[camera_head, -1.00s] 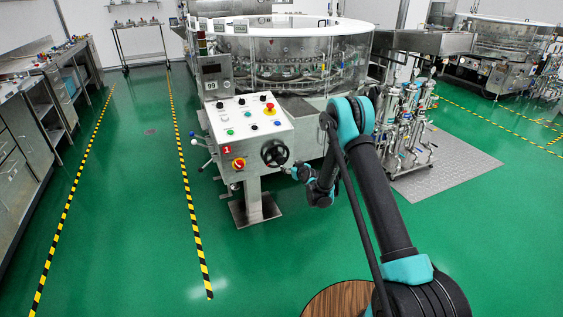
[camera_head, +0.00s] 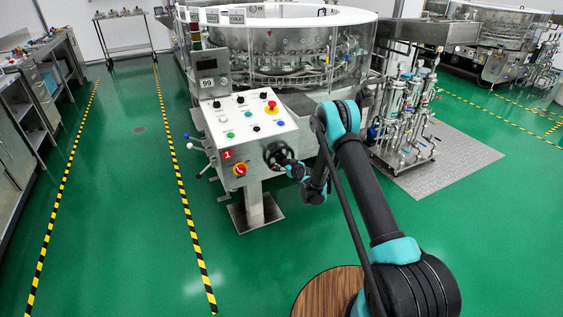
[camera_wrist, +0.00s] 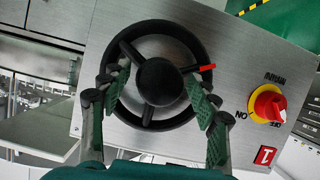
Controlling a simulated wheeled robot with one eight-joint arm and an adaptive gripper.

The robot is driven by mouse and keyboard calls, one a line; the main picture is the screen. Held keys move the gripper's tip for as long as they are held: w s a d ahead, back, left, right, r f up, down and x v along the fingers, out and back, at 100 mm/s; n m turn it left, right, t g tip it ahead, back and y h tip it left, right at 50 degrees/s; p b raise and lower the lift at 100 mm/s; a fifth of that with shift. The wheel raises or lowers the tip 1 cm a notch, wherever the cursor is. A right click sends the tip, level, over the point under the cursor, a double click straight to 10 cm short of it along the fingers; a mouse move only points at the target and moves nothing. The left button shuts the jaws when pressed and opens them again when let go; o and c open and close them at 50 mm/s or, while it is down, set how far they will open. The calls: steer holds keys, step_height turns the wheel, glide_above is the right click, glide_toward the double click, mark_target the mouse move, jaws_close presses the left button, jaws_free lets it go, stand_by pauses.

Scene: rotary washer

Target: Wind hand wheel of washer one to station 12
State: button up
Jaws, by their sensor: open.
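The black hand wheel (camera_head: 278,154) is on the front of washer one's control box (camera_head: 243,128), which carries a red label "1" (camera_head: 227,155). In the wrist view the wheel (camera_wrist: 124,47) fills the middle, with a round hub, spokes and a red mark (camera_wrist: 207,67) near its rim. My gripper (camera_wrist: 160,100) is open, its green-padded fingers on either side of the hub and overlapping the wheel's rim in the picture. I cannot tell whether they touch it.
A red and yellow main switch (camera_wrist: 268,106) sits beside the wheel. A red emergency button (camera_head: 272,105) and several small knobs are on the sloped panel top. Levers (camera_head: 194,145) stick out at the box's left. Glass filters on a cart (camera_head: 404,120) stand to the right.

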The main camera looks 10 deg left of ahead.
steer(key=shift+w+a, duration=0.1)
steer(key=shift+w, duration=0.05)
jaws_close()
stand_by(0.4)
